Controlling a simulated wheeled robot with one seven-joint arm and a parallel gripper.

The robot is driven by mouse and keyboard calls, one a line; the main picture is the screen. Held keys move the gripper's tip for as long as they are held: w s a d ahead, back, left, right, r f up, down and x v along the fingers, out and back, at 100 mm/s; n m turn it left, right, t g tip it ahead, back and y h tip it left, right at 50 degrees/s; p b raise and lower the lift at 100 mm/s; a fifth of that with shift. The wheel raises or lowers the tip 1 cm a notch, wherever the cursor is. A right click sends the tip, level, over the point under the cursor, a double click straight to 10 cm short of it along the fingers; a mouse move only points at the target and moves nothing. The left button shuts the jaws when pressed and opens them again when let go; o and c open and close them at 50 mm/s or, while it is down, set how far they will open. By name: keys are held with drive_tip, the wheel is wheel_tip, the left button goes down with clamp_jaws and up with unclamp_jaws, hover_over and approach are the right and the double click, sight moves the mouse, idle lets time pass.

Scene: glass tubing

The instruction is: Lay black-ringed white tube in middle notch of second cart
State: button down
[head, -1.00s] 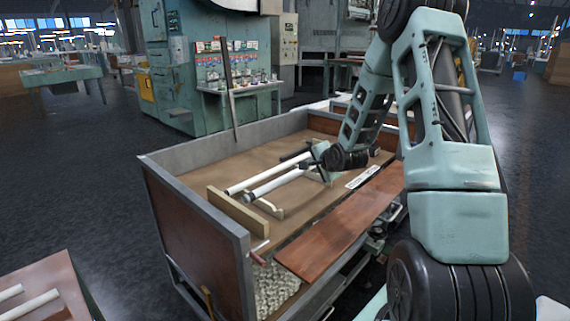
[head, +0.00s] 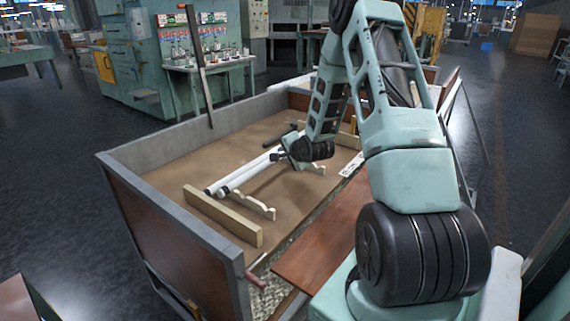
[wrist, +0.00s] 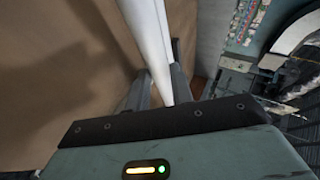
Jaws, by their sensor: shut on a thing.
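My gripper (head: 290,152) is shut on a white tube (head: 250,174) inside the cart. A dark band shows on the tube close to my fingers. The tube also runs between the two fingers in the wrist view (wrist: 148,35). A second white tube lies close alongside it, and the two partly overlap in the head view. Pale notched supports stand below them, the near one (head: 258,207) and the far one (head: 313,168). Which notch the held tube is over, and whether it touches the supports, I cannot tell.
The cart (head: 125,172) has grey-rimmed side walls. A pale wooden bar (head: 222,215) stands in front of the near support. A reddish-brown board (head: 318,240) lies along the cart's near side. The brown cart floor left of the tubes is clear.

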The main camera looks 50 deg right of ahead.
drive_tip(key=shift+f, duration=1.7)
drive_tip(key=shift+f, duration=0.15)
drive_tip(key=shift+f+b, duration=0.5)
drive_tip(key=shift+b, duration=0.05)
drive_tip(key=c, duration=1.2)
unclamp_jaws()
drive_tip(key=shift+r, duration=0.1)
